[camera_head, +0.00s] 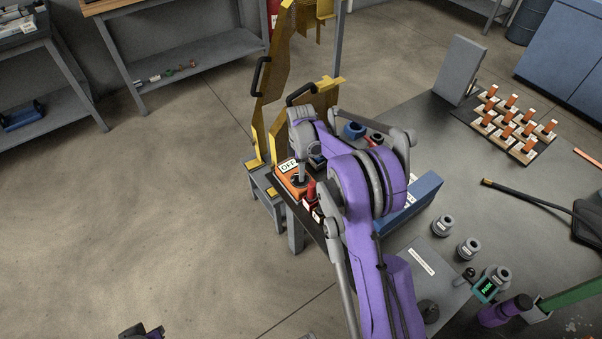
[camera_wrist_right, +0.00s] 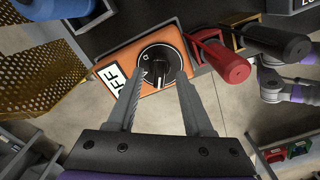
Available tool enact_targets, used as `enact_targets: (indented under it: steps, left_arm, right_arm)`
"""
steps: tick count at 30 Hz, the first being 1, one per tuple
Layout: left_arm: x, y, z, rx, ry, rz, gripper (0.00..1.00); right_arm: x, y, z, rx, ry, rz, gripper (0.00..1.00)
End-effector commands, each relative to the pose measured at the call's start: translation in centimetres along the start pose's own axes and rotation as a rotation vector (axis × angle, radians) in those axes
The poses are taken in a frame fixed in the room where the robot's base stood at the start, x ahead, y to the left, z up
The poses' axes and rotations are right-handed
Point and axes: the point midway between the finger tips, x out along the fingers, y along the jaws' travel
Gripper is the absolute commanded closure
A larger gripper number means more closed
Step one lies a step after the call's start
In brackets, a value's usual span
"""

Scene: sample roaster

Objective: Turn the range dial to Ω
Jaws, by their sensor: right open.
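The range dial (camera_wrist_right: 160,62) is a round black knob with white marks, on an orange meter (camera_wrist_right: 113,68) with a white label that appears to read OFF. The exact pointer setting is too small to read. The orange meter also shows in the head view (camera_head: 284,184), at the left edge of the bench. My right gripper (camera_wrist_right: 162,82) is open. Its two fingertips reach the near part of the dial, one on each side; contact cannot be told. In the head view the right gripper (camera_head: 303,175) is over the meter, partly hidden by my purple arm. My left gripper does not show clearly.
A red-handled tool (camera_wrist_right: 222,62) stands close to the right of the dial. Yellow perforated guards (camera_head: 272,80) rise behind the meter. A blue box (camera_head: 415,203) and grey cylinders (camera_head: 443,225) are on the bench to the right.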

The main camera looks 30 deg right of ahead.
Motion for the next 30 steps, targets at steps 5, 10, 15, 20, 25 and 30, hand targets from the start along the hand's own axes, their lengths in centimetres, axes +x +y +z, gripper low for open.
enact_targets:
  steps: [5, 10, 15, 20, 25, 30]
  left_arm:
    - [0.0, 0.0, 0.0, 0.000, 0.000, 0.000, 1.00]
    - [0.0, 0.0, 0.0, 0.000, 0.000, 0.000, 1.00]
    - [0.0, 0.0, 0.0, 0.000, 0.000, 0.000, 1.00]
    - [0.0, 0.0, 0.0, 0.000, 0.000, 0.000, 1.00]
    - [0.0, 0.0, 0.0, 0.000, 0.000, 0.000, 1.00]
    - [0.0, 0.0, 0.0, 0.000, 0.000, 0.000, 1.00]
  right_arm:
    - [1.8, 0.0, 0.0, 0.000, 0.000, 0.000, 0.49]
    - [2.1, 0.0, 0.0, 0.000, 0.000, 0.000, 0.49]
    - [2.1, 0.0, 0.0, 0.000, 0.000, 0.000, 0.49]
    - [2.1, 0.0, 0.0, 0.000, 0.000, 0.000, 0.78]
    - [2.1, 0.0, 0.0, 0.000, 0.000, 0.000, 1.00]
    - [2.1, 0.0, 0.0, 0.000, 0.000, 0.000, 1.00]
